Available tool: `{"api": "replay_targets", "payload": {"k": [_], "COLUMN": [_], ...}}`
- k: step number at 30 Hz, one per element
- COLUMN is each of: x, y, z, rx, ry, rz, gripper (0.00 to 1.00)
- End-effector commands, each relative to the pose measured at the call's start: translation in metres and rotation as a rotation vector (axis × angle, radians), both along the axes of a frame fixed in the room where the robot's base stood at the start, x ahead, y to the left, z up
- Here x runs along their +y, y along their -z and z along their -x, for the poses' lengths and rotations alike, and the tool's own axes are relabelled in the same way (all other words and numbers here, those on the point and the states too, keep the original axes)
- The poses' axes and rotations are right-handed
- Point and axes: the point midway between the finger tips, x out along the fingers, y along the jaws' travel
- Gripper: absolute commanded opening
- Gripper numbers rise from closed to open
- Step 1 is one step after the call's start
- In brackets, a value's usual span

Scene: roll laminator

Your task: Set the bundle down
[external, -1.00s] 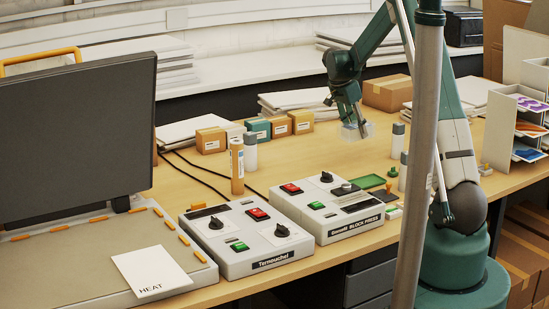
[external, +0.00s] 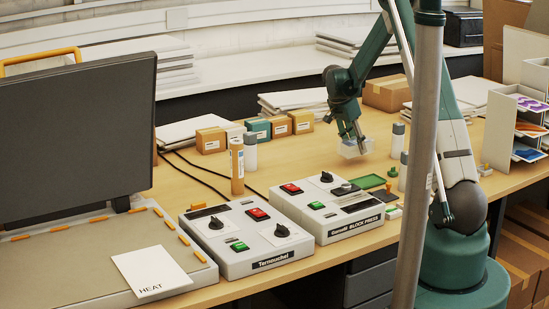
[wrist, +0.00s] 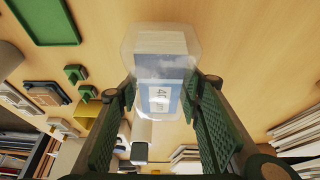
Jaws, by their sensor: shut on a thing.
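The bundle (external: 352,149) is a small pale block with a clear wrap, held just above or at the wooden table (external: 300,165); I cannot tell whether it touches. In the wrist view the bundle (wrist: 160,62) has a white and blue face with a printed label, and sits between the two green finger pads. My gripper (external: 356,138) points down and is shut on it. In the wrist view my gripper (wrist: 162,108) has a pad at each side of the bundle's near end. The bundle's underside is hidden.
A green tray (external: 367,181) lies in front of the bundle. White-and-grey bottles (external: 398,140) stand to its right. Two control boxes (external: 250,235) stand at front left. Small cartons (external: 258,130) stand behind left. The table just left of the bundle is clear.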

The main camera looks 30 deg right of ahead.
Motion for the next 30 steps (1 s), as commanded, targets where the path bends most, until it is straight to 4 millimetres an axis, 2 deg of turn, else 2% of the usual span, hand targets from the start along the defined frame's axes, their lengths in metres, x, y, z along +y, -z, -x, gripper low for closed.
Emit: {"api": "replay_targets", "payload": {"k": [12,27,28,30], "x": [0.0,0.0,0.0,0.0], "y": [0.034,0.041,0.04,0.04], "z": [0.0,0.0,0.0,0.0], "rx": [0.0,0.0,0.0,0.0], "ry": [0.0,0.0,0.0,0.0], "rz": [0.0,0.0,0.0,0.0], "gripper": [0.2,0.2,0.39,0.48]}}
